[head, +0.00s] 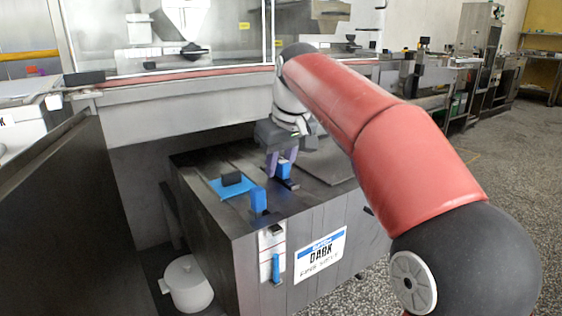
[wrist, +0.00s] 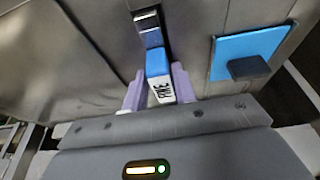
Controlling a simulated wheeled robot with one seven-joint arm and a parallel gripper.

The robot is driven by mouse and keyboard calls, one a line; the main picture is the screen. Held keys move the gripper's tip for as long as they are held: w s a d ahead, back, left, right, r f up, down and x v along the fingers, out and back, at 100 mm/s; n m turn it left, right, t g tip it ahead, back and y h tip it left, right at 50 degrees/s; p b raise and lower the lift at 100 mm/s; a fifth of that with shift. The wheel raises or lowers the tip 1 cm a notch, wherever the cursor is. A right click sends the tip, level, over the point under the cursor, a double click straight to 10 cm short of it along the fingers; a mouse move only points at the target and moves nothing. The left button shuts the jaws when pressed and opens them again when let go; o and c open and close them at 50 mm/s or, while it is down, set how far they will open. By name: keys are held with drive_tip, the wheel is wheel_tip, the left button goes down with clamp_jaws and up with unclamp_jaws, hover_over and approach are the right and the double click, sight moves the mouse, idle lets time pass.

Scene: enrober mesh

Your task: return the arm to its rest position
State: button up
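My gripper (head: 281,172) points down over the top of the dark grey cabinet (head: 215,168). In the wrist view, my gripper's two purple fingers (wrist: 160,84) stand on either side of a blue and white labelled block (wrist: 159,75). Hardly any gap shows between fingers and block, and I cannot tell whether they press on it. The block's blue part also shows between the fingers in the head view (head: 284,168). My red and grey arm reaches across from the lower right.
A blue plate (head: 233,187) with a black knob lies on the cabinet top, left of my gripper. A blue upright piece (head: 258,199) stands at the front edge. A white pot (head: 187,284) is on the floor. A machine with clear panels (head: 160,40) rises behind. Open floor lies right.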

drive_tip(key=p+v, duration=0.2)
drive_tip(key=v, duration=0.5)
drive_tip(key=shift+s+a, duration=0.1)
drive_tip(key=shift+s, duration=0.05)
drive_tip(key=shift+s+r+p, duration=0.15)
drive_tip(key=shift+r+p, duration=0.1)
drive_tip(key=shift+p, duration=0.05)
drive_tip(key=s+d, duration=0.1)
drive_tip(key=s, duration=0.1)
drive_tip(key=s+d+f+m+p, duration=0.1)
drive_tip(key=s+d, duration=0.1)
drive_tip(key=s+d+f+m+t, duration=0.1)
drive_tip(key=s+d, duration=0.1)
drive_tip(key=s, duration=0.1)
drive_tip(key=shift+s+d+h, duration=0.1)
drive_tip(key=shift+d+h, duration=0.1)
drive_tip(key=shift+h, duration=0.2)
drive_tip(key=s+d+f+m+p, duration=0.1)
drive_tip(key=s+d+f, duration=0.3)
drive_tip(key=s+f, duration=0.4)
drive_tip(key=s+d+f+m+t+h+p, duration=0.1)
drive_tip(key=s+d+f+m, duration=0.2)
drive_tip(key=s+f, duration=0.6)
drive_tip(key=shift+d+m, duration=0.4)
drive_tip(key=shift+d, duration=0.6)
drive_tip(key=shift+s+r, duration=0.1)
